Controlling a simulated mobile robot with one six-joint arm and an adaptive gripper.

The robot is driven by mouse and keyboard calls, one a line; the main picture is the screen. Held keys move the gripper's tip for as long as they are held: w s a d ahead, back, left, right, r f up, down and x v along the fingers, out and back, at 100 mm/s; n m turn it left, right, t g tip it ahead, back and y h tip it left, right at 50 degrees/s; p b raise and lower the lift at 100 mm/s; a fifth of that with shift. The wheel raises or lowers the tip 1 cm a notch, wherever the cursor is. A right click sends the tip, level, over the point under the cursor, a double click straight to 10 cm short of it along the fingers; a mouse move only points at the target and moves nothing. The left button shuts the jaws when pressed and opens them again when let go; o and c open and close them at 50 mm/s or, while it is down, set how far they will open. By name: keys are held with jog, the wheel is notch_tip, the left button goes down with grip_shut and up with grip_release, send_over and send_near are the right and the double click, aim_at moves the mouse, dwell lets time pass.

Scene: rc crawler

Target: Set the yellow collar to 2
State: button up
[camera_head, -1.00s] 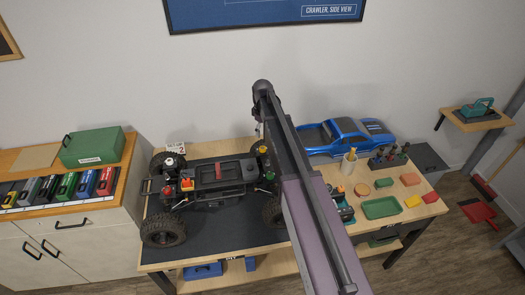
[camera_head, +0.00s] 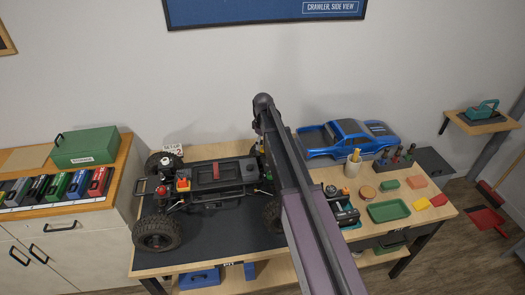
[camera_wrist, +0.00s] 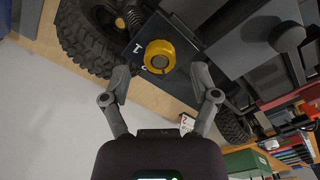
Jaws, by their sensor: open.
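The yellow collar (camera_wrist: 160,57) is a round ribbed knob on a dark plate of the crawler, seen in the wrist view. A small dark mark shows on its lower face. Pale characters stand on the plate at its left; one looks like a 2, but the collar's setting cannot be told surely. My gripper (camera_wrist: 160,75) is open, its fingertips to the left and right of the collar and slightly below it in the picture, with gaps. The crawler (camera_head: 215,180) stands on the bench in the head view, where my arm hides its right end and the collar.
A card reading 2 (camera_head: 173,152) stands behind the crawler; it also shows in the wrist view (camera_wrist: 186,124). A blue body shell (camera_head: 350,138), a green tray (camera_head: 388,211) and tools lie to the right on the bench.

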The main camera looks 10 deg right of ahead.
jog(key=shift+f+b, duration=0.65)
jog(key=shift+f, duration=0.25)
grip_shut()
